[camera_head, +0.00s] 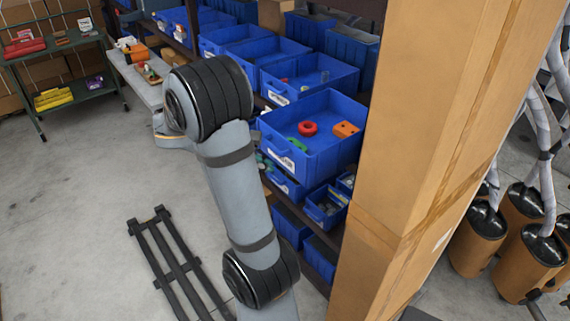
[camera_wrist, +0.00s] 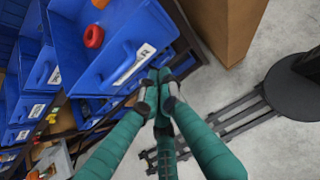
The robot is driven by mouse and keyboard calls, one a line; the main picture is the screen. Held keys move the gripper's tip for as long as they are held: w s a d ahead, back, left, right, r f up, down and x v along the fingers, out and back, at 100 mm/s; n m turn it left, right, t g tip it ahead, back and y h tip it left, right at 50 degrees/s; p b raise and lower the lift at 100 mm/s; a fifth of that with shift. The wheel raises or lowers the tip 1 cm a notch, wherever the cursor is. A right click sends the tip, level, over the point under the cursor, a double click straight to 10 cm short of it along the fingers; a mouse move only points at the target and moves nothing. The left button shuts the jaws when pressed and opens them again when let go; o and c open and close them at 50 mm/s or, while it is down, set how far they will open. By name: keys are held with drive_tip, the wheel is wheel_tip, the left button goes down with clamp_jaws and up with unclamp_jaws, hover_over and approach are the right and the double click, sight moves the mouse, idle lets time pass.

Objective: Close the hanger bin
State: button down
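The hanger bin appears to be the large blue bin (camera_head: 322,166) that juts out from the shelf in the head view, holding a red ring (camera_head: 307,128), an orange block (camera_head: 345,129) and a green piece (camera_head: 297,144). In the wrist view, the pulled-out bin (camera_wrist: 120,42) fills the top, with the red ring and a white front label ending in "ER". My gripper (camera_wrist: 160,90) has its teal fingers brought together at the tips, just below and right of the bin's front face. I see nothing between them; contact with the bin is unclear.
Other blue bins (camera_head: 265,52) fill the shelf behind and below. A tall cardboard column (camera_head: 420,130) stands close on the bin's right. A dark slatted rack (camera_head: 175,262) lies on the open floor, and a green cart (camera_head: 62,78) stands far left.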

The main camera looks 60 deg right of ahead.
sight(295, 167)
drive_tip(key=shift+s+d+f+p, duration=0.2)
drive_tip(key=shift+s+d+f, duration=0.25)
drive_tip(key=shift+d, duration=0.6)
drive_tip(key=shift+s+d+f+p, duration=0.3)
drive_tip(key=shift+d+f, duration=0.2)
drive_tip(key=shift+d, duration=0.6)
drive_tip(key=shift+s+d+f+p, duration=0.15)
drive_tip(key=shift+s+d+f, duration=0.3)
drive_tip(key=shift+d, duration=0.6)
drive_tip(key=shift+w, duration=0.1)
